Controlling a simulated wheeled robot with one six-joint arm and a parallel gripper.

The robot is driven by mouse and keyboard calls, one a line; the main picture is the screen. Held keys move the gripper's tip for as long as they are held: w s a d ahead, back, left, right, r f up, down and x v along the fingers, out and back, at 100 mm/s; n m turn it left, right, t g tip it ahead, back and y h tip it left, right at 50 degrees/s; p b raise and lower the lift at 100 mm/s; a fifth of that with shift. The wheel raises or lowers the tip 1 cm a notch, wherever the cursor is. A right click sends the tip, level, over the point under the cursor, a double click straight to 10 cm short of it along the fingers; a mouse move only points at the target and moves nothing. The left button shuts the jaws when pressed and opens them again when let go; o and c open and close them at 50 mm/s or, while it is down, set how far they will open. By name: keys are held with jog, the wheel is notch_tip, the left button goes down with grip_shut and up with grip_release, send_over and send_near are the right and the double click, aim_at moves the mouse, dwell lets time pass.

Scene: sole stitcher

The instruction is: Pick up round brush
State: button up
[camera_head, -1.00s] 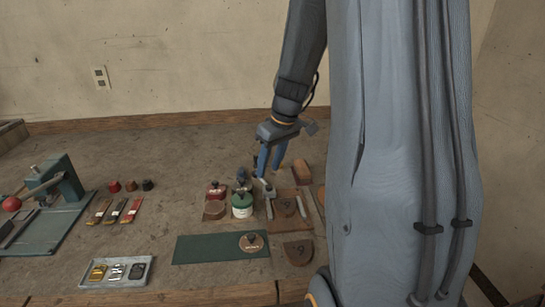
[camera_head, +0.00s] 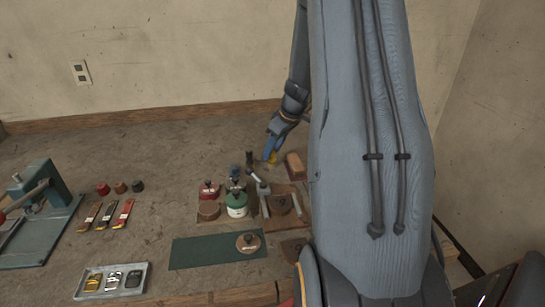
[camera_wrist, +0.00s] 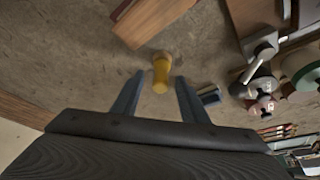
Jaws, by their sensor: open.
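A small yellow piece with a rounded, wider end, which looks like the round brush (camera_wrist: 161,74), is on the worktop in the wrist view. It lies between the fingertips of my gripper (camera_wrist: 156,85), with bare space on both sides. My gripper is open, and its fingers do not visibly touch the piece. In the head view my gripper (camera_head: 273,146) is low at the back of the worktop, with a bit of yellow at its fingertips. The bristles cannot be made out.
A wooden block (camera_head: 295,166) lies close to the right of my gripper. Several pots, including a green one (camera_head: 236,205), and a metal hammer-like tool (camera_head: 261,190) stand in front. A green mat (camera_head: 200,252) and a grey tray (camera_head: 105,289) are nearer. The left back is clear.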

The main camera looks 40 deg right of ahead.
jog(key=shift+w+a+f, duration=0.1)
jog(key=shift+w+f, duration=0.05)
jog(key=shift+f, duration=0.25)
grip_shut()
notch_tip(320, 180, up, 10)
jog(key=shift+r+b, duration=0.1)
jog(key=shift+b, duration=1)
